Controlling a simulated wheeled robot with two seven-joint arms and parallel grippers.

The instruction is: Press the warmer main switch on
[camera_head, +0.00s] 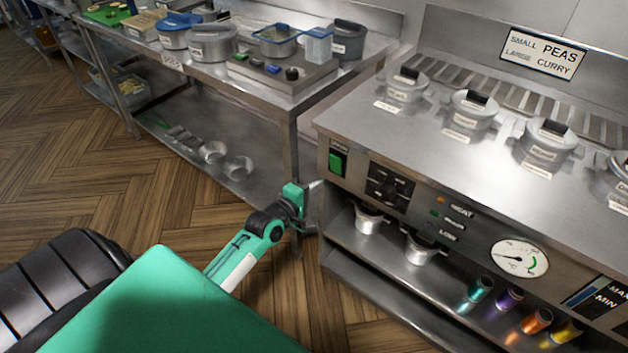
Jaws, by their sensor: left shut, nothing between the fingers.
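The warmer (400,145) is a steel unit on the right with lidded pots set in its top. Its main switch (337,163) is a green rocker in a dark frame at the left end of the front panel, under a small label. My left gripper (314,190) is shut and empty. It is just below and left of the switch in the picture, near the warmer's left front edge, and appears apart from the switch. The fingertips are small and hard to make out. My right gripper is not in view.
A steel table (270,100) with pots stands left of the warmer. The wooden floor at left is clear.

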